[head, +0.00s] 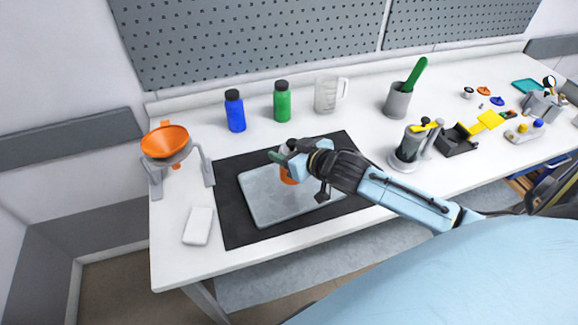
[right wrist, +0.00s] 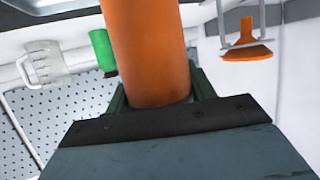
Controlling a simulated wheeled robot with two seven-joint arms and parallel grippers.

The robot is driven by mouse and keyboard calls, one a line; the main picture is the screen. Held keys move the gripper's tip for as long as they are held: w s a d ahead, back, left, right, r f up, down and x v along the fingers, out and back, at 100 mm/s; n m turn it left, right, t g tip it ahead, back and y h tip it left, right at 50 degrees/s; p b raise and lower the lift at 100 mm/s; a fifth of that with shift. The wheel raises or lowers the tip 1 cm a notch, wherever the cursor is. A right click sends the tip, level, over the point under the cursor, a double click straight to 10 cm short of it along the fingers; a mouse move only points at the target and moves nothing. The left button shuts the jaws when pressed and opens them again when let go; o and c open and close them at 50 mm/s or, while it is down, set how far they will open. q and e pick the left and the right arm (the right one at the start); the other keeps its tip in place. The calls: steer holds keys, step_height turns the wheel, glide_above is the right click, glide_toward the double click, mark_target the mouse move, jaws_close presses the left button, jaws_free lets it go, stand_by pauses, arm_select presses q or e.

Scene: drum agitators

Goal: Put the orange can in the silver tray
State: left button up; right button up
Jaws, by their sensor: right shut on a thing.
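The orange can (head: 288,177) is held in my right gripper (head: 281,157), over the silver tray. In the right wrist view the orange can (right wrist: 147,50) fills the middle, with the gripper's jaws shut around it. The silver tray (head: 262,207) lies on a black mat on the table. My right arm covers the tray's far right part. I cannot tell whether the can touches the tray's surface. My left gripper is not in view.
An orange funnel on a stand (head: 165,141) and a white block (head: 198,226) are at the left. A blue bottle (head: 235,112), a green bottle (head: 281,102) and a clear jug (head: 326,95) stand behind the black mat (head: 232,230). A grey cup (head: 397,101) stands further right.

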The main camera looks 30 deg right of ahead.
steer(key=shift+f, duration=2.3)
steer(key=shift+f, duration=0.1)
steer(key=o, duration=1.1)
steer(key=shift+s, duration=0.1)
steer(key=v, duration=1.2)
